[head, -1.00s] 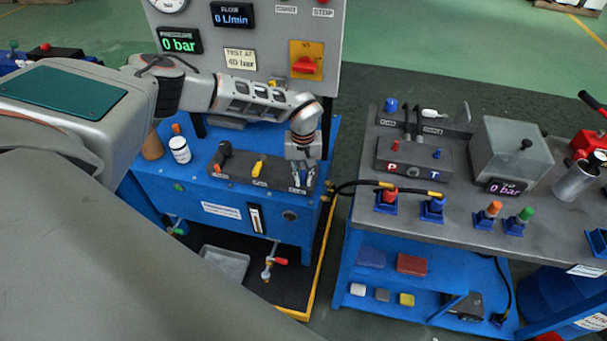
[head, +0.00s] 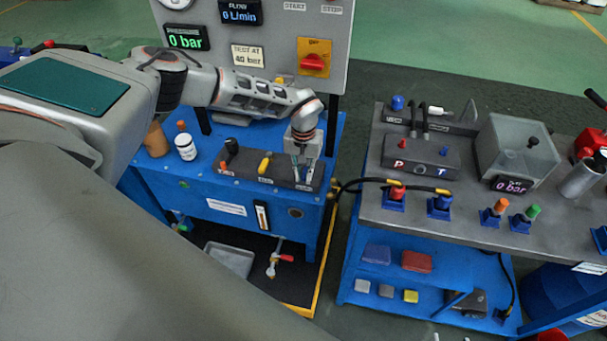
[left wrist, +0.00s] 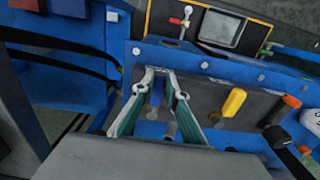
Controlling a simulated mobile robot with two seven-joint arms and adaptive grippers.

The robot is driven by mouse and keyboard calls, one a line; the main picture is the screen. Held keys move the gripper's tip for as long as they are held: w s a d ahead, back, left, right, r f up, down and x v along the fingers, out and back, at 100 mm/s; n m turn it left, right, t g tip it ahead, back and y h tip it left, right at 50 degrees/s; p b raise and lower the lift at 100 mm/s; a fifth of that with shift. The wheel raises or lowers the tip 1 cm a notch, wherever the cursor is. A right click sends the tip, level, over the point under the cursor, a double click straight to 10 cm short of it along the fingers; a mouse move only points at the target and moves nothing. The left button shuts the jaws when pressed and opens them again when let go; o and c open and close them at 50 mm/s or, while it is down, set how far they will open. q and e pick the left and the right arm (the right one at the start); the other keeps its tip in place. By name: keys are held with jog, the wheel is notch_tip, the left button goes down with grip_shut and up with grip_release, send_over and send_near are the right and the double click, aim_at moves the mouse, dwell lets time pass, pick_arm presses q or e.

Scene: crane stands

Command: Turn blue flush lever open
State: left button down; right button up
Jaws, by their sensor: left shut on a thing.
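The blue flush lever (left wrist: 157,95) shows in the left wrist view, standing up from the dark valve block on the blue bench. My left gripper (head: 302,176) is over the right end of that block in the head view. In the left wrist view its two fingers (left wrist: 161,80) are on either side of the blue lever, shut on it. The fingers hide most of the lever in the head view. Small pale tips, possibly my right gripper (head: 450,337), show at the bottom edge of the head view, too cut off to judge.
A yellow lever (head: 264,165) stands left of my gripper, and a black and orange lever (head: 230,149) further left. Hoses run to the grey trolley (head: 400,210) at right. The panel (head: 270,30) stands behind.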

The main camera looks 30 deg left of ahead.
pick_arm(q)
jog(key=c, duration=2)
grip_release()
jog(key=shift+a, duration=0.1)
notch_tip(320, 180, up, 12)
